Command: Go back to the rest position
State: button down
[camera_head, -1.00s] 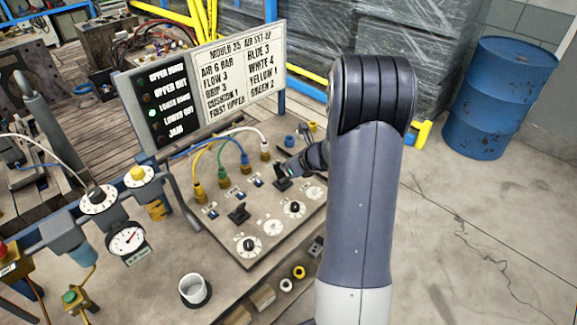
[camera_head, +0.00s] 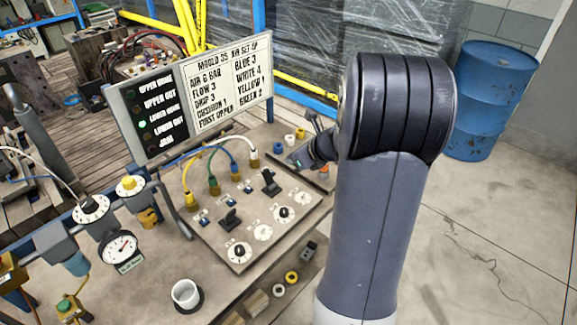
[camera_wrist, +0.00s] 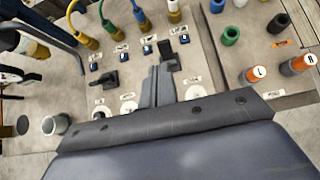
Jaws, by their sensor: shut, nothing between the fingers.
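My gripper (camera_wrist: 158,74) shows in the wrist view with its two grey fingers together and nothing between them. The fingers appear over the valve panel (camera_wrist: 205,70), close beside a black lever (camera_wrist: 168,58) in the picture; I cannot tell the exact height. In the head view my arm covers most of the gripper, and only a dark part of the wrist end shows at the panel's upper right. The black lever also shows in the head view (camera_head: 269,183), clear of the arm. A second black lever (camera_head: 230,218) stands nearer the front left.
A lettered sign board (camera_head: 225,85) stands behind the panel. A white cup (camera_head: 186,293), a pressure gauge (camera_head: 120,247) and dials stand left. A blue drum (camera_head: 489,98) stands on the floor at right, with open floor before it.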

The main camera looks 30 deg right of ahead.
jog(key=shift+s+d+r, duration=0.1)
jog(key=shift+s+r, duration=0.15)
jog(key=shift+r, duration=0.45)
jog(key=shift+f, duration=0.1)
send_near(267, 174)
jog(key=f, duration=0.1)
jog(key=x, duration=0.1)
jog(key=b+x, duration=0.1)
jog(key=x, duration=0.1)
jog(key=shift+w+b, duration=0.3)
jog(key=shift+w, duration=0.1)
jog(key=shift+r, duration=0.1)
